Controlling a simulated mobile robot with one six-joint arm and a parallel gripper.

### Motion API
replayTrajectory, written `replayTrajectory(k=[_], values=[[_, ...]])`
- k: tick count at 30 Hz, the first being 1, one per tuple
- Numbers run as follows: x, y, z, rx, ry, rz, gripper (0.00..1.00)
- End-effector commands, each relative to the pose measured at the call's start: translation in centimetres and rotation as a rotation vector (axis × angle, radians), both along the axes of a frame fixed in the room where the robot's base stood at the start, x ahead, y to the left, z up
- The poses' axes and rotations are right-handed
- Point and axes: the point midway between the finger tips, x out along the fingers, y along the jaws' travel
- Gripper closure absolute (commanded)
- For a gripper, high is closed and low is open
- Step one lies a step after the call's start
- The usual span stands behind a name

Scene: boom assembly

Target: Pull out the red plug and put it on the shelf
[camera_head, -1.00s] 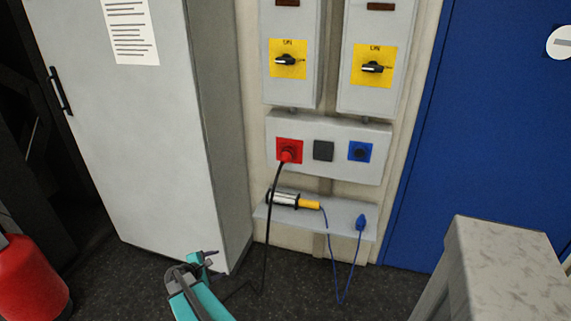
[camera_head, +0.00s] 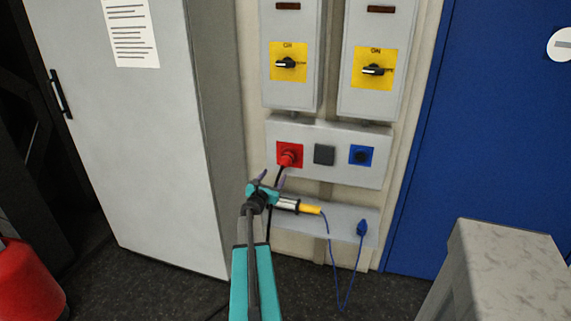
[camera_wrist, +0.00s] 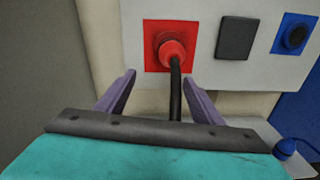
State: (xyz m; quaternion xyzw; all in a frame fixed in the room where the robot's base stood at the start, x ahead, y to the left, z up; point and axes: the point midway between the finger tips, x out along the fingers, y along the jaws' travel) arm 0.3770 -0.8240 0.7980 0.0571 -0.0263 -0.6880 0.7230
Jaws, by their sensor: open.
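The red plug (camera_head: 287,159) sits in the red socket (camera_head: 297,148) at the left of the grey socket panel (camera_head: 320,176). Its black cable hangs down from it. In the wrist view the red plug (camera_wrist: 173,54) is ahead of my gripper (camera_wrist: 159,84). The two purple fingers are open, with the black cable (camera_wrist: 176,90) between them in the picture and the plug beyond their tips. In the head view my gripper (camera_head: 271,180) is just below and left of the plug. The shelf (camera_head: 345,219) is below the panel, partly hidden by my arm.
A dark square cover (camera_head: 324,155) and a blue socket (camera_head: 360,156) are right of the plug. A grey cabinet (camera_head: 150,150) stands close on the left.

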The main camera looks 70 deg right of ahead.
Motion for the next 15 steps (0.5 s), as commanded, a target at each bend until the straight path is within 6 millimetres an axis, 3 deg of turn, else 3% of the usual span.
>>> replayTrajectory(k=[1,5,15], values=[[-0.8,-1.1,0.7,-0.016,0.034,0.001,0.39],[-2.0,-2.3,1.8,-0.041,0.099,0.005,0.39],[-2.4,-2.6,2.2,-0.048,0.118,0.007,0.39]])
